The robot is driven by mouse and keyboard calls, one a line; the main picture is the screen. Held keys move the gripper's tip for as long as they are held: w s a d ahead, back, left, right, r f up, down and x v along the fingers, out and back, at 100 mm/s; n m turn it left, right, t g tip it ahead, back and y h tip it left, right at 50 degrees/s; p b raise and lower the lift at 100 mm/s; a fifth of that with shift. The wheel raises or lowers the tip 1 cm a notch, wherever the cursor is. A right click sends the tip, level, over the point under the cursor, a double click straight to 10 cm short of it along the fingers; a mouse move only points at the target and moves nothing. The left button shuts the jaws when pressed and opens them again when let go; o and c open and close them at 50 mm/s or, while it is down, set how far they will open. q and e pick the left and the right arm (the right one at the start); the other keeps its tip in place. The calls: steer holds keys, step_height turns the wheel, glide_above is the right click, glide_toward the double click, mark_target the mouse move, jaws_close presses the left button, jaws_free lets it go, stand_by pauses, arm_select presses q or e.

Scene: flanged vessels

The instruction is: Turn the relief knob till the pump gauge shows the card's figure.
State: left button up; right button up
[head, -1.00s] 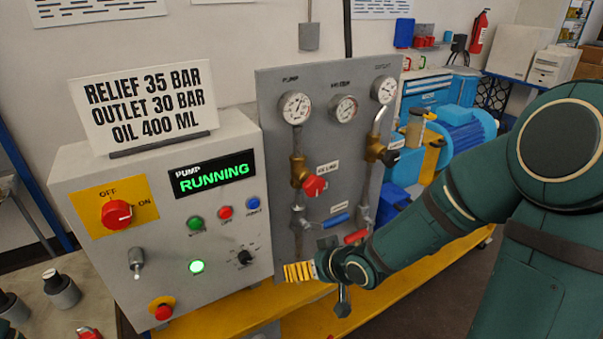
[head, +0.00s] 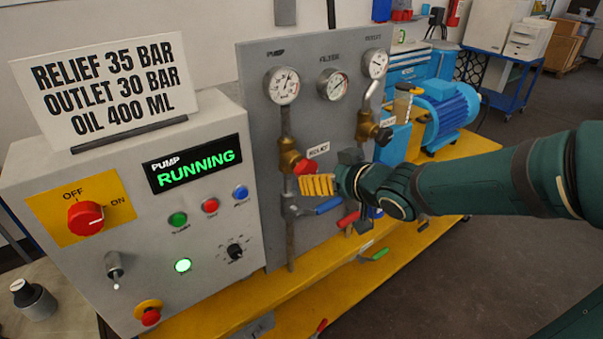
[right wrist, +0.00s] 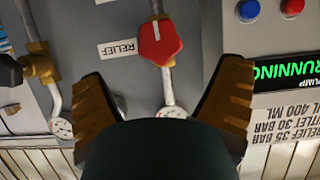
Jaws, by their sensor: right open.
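The red relief knob (head: 304,168) sits on a brass valve beside a RELIEF label; it also shows in the right wrist view (right wrist: 160,42) with a white mark. The pump gauge (head: 282,85) is above it, its reading too small to tell. The card (head: 105,83) reads RELIEF 35 BAR, OUTLET 30 BAR, OIL 400 ML. My right gripper (head: 318,185) is open close to the knob, covering part of its lower side in the head view. In the right wrist view its fingers are spread wide, with the knob beyond them, not between them. My left gripper is not in view.
The pump display (head: 194,165) reads RUNNING. Two other gauges, the filter gauge (head: 332,84) and one further right (head: 375,63), share the panel. Blue (head: 330,205) and red (head: 348,220) lever handles sit just below my gripper. A yellow bench (head: 215,310) runs beneath.

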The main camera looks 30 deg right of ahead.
mark_target(309, 170)
steer(key=b+x, duration=0.2)
steer(key=x, duration=0.5)
steer(key=shift+w+f, duration=0.2)
steer(key=shift+w, duration=0.1)
steer(key=shift+w+a+f, duration=0.1)
steer(key=shift+w+f, duration=0.05)
steer(key=shift+w, duration=0.5)
steer(key=shift+b, duration=0.3)
steer(key=c, duration=1.2)
